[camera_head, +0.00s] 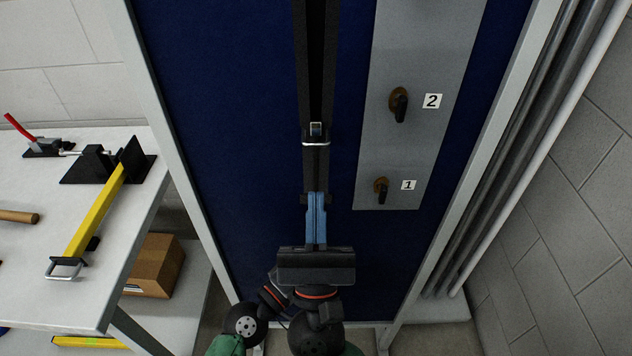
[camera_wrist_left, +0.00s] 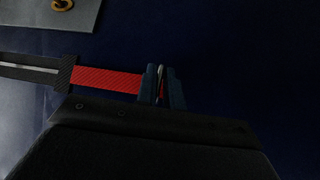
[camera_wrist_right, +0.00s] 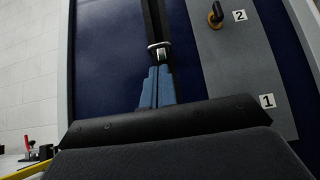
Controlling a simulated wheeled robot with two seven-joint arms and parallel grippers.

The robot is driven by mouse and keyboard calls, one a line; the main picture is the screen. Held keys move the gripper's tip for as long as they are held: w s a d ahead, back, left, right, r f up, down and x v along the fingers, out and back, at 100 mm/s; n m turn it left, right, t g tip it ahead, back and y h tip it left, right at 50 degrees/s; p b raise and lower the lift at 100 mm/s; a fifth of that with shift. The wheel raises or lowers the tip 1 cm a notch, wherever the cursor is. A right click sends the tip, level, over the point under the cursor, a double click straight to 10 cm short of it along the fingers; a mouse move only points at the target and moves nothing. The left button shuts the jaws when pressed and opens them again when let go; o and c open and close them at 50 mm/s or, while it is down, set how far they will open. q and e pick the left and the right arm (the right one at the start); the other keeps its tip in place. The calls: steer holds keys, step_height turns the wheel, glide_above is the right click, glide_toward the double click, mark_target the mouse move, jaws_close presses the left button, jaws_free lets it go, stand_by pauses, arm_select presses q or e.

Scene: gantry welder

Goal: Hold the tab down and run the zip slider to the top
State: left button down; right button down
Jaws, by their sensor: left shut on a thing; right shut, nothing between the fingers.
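The zip is a dark vertical strip (camera_head: 316,60) on a blue panel. Its slider (camera_head: 316,130), with a metal pull loop, sits partway up; it also shows in the right wrist view (camera_wrist_right: 159,47). Above it the zip spreads apart. My right gripper (camera_head: 316,196) has blue fingers, shut and empty, just below the slider; contact cannot be told. My left gripper (camera_wrist_left: 164,72) is shut on the red tab (camera_wrist_left: 105,83) at the zip's end. The tab and the left fingers are hidden in the head view behind my right gripper.
A grey plate (camera_head: 410,150) right of the zip carries two dark knobs (camera_head: 398,104) labelled 1 and 2. A bench (camera_head: 95,265) at left holds a yellow bar (camera_head: 95,210) and clamps. A cardboard box (camera_head: 155,265) stands below. Pipes (camera_head: 530,150) run at right.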

steer(key=shift+s+f+n, duration=0.3)
steer(key=shift+s+f, duration=0.55)
